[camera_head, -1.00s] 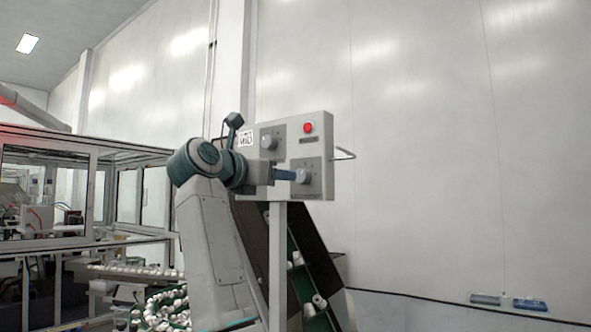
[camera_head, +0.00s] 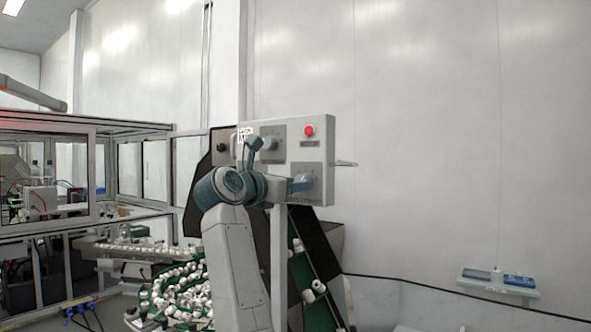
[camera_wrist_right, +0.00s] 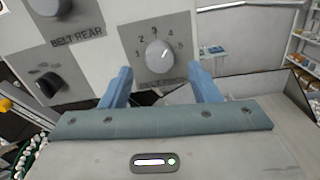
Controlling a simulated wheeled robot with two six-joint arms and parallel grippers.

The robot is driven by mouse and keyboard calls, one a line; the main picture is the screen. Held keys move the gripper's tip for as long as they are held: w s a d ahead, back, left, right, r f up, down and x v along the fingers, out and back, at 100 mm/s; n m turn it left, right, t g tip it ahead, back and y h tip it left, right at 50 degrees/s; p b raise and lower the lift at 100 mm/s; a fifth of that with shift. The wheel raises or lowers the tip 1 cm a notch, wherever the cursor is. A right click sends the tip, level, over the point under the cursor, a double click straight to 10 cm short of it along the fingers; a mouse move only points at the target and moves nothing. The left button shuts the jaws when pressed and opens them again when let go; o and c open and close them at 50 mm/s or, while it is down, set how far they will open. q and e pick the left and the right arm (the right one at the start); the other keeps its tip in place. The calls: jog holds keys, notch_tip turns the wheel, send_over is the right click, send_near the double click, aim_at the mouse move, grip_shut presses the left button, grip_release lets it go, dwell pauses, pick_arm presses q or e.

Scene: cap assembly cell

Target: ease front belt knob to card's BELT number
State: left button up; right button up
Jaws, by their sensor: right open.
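The pale round front belt knob (camera_wrist_right: 158,55) sits on a grey dial plate with numbers around it in the right wrist view. Its label below is partly hidden, and I cannot tell clearly which number it points at. My right gripper (camera_wrist_right: 162,82) is open, its blue fingers apart below and to either side of the knob, not visibly gripping it. In the head view, the right gripper (camera_head: 300,185) is at the lower right dial of the control box (camera_head: 322,140). A white card (camera_head: 242,134) with dark print is at the box's upper left, partly hidden by my arm and unreadable.
The upper left knob (camera_head: 268,143) and a red button (camera_head: 309,131) are on the same box. A black knob (camera_wrist_right: 48,84) lies left in the wrist view. A green conveyor (camera_head: 306,278) with white caps runs below. A wall shelf (camera_head: 497,281) stands at right.

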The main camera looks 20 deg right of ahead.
jog(key=x, duration=0.3)
jog(key=shift+w+d+f+p, duration=0.1)
jog(key=shift+w+d+p, duration=0.1)
jog(key=shift+p, duration=0.2)
jog(key=shift+s+a, duration=0.1)
jog(key=shift+a, duration=0.05)
jog(key=shift+c, duration=0.3)
jog(key=c, duration=0.9)
jog(key=shift+c, duration=0.2)
